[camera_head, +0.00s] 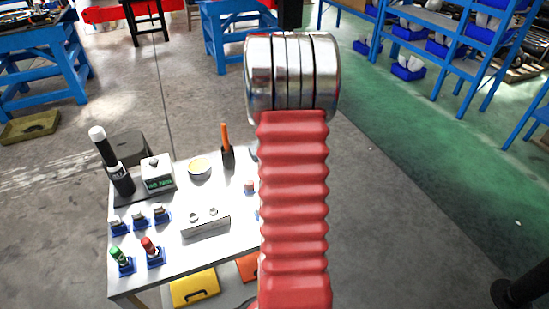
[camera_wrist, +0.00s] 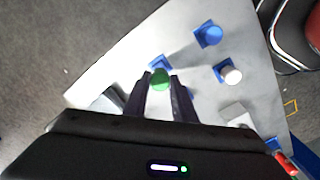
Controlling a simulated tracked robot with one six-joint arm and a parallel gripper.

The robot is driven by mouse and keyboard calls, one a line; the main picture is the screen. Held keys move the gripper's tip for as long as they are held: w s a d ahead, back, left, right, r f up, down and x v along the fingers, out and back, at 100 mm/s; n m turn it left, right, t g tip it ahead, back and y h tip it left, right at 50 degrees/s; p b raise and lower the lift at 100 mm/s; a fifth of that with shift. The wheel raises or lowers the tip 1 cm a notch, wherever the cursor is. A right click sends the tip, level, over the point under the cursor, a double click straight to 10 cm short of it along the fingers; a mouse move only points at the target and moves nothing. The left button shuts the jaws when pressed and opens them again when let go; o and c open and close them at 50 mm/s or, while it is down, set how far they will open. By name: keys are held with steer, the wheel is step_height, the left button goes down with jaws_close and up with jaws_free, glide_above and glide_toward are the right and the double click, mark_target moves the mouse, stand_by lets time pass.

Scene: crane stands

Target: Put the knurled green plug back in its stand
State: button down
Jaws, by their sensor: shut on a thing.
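My gripper (camera_wrist: 160,82) is shut on a round green plug (camera_wrist: 160,78) in the wrist view, seen from above over the table. Its knurling is too small to make out. A blue stand (camera_wrist: 157,62) shows partly just beyond the plug; the plug and fingers hide some of it. I cannot tell whether the plug touches it or is above it. Another blue stand (camera_wrist: 200,41) with a rounded blue top lies further right. In the head view my red arm hides the gripper and the held plug. A different green-topped piece (camera_head: 117,254) stands in a blue base at the table's front left.
The white table (camera_head: 185,250) also bears a red-topped piece (camera_head: 149,246), several white-topped pieces, a metal block (camera_head: 206,225), a bowl (camera_head: 199,168), a display box (camera_head: 157,174) and a tall black bottle (camera_head: 112,165). A white-topped piece (camera_wrist: 231,76) stands right of my gripper in the wrist view.

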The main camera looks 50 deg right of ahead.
steer(key=shift+f, duration=1.1)
steer(key=shift+f, duration=0.55)
steer(key=shift+f, duration=0.25)
steer(key=c, duration=1.4)
jaws_free()
steer(key=shift+f, duration=0.1)
steer(key=shift+r, duration=2.55)
steer(key=shift+r, duration=0.1)
step_height(320, 180, up, 14)
steer(key=shift+f, duration=0.25)
